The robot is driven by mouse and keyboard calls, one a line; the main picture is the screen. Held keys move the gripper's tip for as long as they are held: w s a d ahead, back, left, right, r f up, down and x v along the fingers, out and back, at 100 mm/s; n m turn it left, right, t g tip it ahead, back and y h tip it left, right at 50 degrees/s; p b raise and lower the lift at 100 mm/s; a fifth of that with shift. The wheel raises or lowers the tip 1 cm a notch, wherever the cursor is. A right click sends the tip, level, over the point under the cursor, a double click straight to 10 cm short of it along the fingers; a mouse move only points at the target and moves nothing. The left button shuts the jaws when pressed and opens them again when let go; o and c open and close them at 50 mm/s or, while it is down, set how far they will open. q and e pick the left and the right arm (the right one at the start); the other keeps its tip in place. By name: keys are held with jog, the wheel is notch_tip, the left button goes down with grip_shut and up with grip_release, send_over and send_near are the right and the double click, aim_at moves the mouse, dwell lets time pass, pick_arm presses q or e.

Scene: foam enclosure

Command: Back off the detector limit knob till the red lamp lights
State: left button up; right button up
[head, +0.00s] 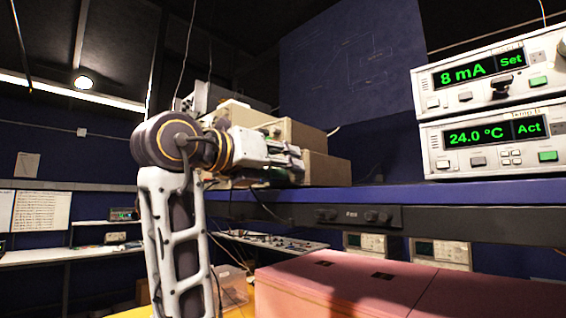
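At the right, the upper instrument (425,88) reads "8 mA Set" and has a dark knob (502,87) and a green lit button (538,81). The lower instrument (433,158) reads "24.0 °C Act". I see no label naming a detector limit knob and no lit red lamp. The arm and gripper hide part of the beige units.
A blue shelf (440,193) runs across the view, with a dark panel (352,217) under its edge. A pink box (345,285) fills the lower right. Beige units (325,168) stand close behind the gripper. The shelf between them and the instruments looks clear.

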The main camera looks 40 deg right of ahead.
grip_shut()
pick_arm(q)
jog(key=shift+w, duration=0.15)
jog(key=shift+f, duration=0.15)
pick_arm(e)
jog(key=shift+n, duration=0.4)
jog(key=shift+n+b, duration=0.5)
jog(key=shift+n, duration=0.7)
jog(key=n, duration=0.3)
pick_arm(q)
jog(key=shift+w+a+f+b, duration=0.15)
jog(key=shift+w+a+f, duration=0.15)
jog(key=shift+a, duration=0.2)
jog(key=shift+w+a+f+b, duration=0.15)
jog(key=shift+w+a+f, duration=0.1)
jog(key=shift+a, duration=0.25)
pick_arm(e)
jog(key=shift+n, duration=0.7)
pick_arm(q)
jog(key=shift+s+a, duration=0.1)
jog(key=shift+s, duration=0.1)
